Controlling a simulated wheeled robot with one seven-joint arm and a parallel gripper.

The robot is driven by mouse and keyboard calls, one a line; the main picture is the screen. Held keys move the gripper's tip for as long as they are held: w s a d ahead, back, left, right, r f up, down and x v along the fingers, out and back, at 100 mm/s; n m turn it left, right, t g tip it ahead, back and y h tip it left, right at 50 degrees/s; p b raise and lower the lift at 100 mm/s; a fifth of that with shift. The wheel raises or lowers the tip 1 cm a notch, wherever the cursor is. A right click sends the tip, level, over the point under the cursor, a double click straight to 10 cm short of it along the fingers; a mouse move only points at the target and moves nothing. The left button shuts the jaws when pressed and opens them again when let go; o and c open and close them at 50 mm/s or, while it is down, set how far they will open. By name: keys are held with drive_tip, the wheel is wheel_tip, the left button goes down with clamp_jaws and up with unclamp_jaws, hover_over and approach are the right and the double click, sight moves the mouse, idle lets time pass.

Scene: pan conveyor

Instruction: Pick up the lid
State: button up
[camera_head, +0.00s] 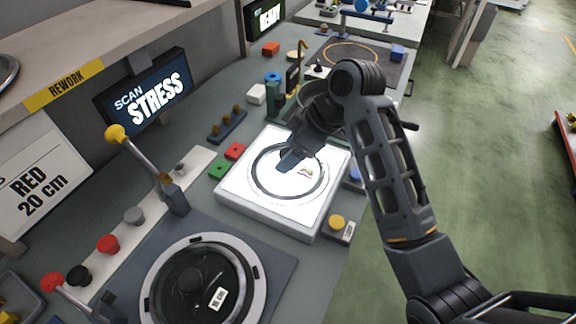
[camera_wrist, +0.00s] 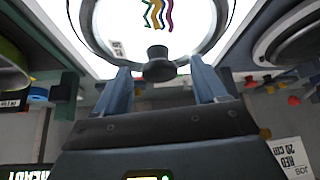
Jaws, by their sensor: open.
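A clear glass lid (camera_head: 310,187) with a dark rim lies on a bright white light panel (camera_head: 243,196) in the head view. Coloured squiggles show through the lid. In the wrist view its dark knob (camera_wrist: 158,54) stands just beyond and between my fingertips, with the glass (camera_wrist: 128,20) behind it. My gripper (camera_head: 288,163) is over the lid's left part in the head view and hides some of it. In the wrist view my gripper (camera_wrist: 165,74) is open, its two blue-grey fingers apart with nothing between them. I cannot tell the exact gap to the knob.
A round dark lidded item (camera_head: 183,268) marked "16 cm" sits in the front station. A lever (camera_head: 145,160) with a yellow ball rises left of the panel. Red and green blocks (camera_head: 218,169) lie beside the panel. A yellow button (camera_head: 337,222) stands at its front right corner.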

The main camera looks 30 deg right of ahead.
clamp_jaws()
idle(0.5)
drive_tip(key=shift+r, duration=0.1)
